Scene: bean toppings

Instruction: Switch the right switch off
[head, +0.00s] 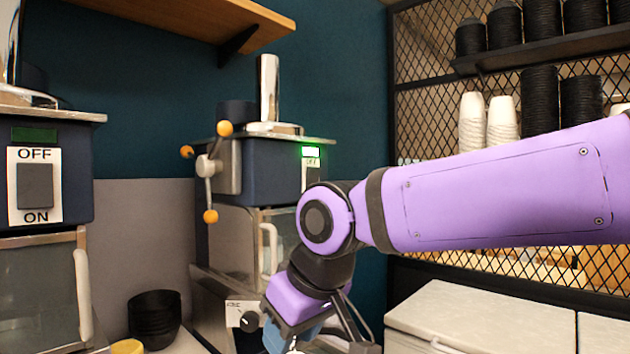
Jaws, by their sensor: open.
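The right switch (313,175) is on the front of the dark blue machine (260,170) in the middle of the head view. A bright green light is lit above it. The top of its white label shows; its lower part is hidden behind my purple arm, so I cannot tell how its rocker is tilted. My gripper (312,342) is at the bottom of the view, below and in front of this switch and apart from it. The gripper is open, and its fingertips are mostly cut off by the frame edge.
The left machine has a large grey switch (35,186) marked OFF above and ON below, under a dim display. Orange-knobbed handles (208,168) stick out from the right machine. Stacked black bowls (154,315) stand between the machines. A white chest (480,315) is at lower right.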

